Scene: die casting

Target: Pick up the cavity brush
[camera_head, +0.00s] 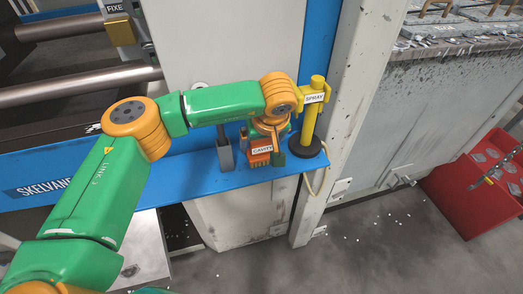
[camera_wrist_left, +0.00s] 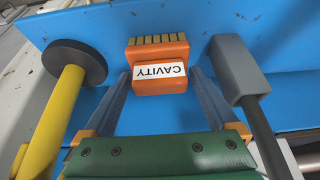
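The cavity brush (camera_head: 262,150) is an orange block with a white CAVITY label, on the blue shelf in the head view. In the left wrist view the cavity brush (camera_wrist_left: 158,65) shows yellowish bristles along its far edge. My left gripper (camera_head: 270,142) is right at the brush, with the arm partly covering it from above. In the left wrist view my left gripper (camera_wrist_left: 160,80) is open, with one finger on each side of the brush. Gaps show between the fingers and the brush. My right gripper is not in view.
A yellow spray tool (camera_head: 311,110) with a dark round base stands right of the brush. A grey tool (camera_head: 224,150) stands to its left. The blue shelf (camera_head: 195,182) ends at a front edge. A red bin (camera_head: 462,208) is at far right.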

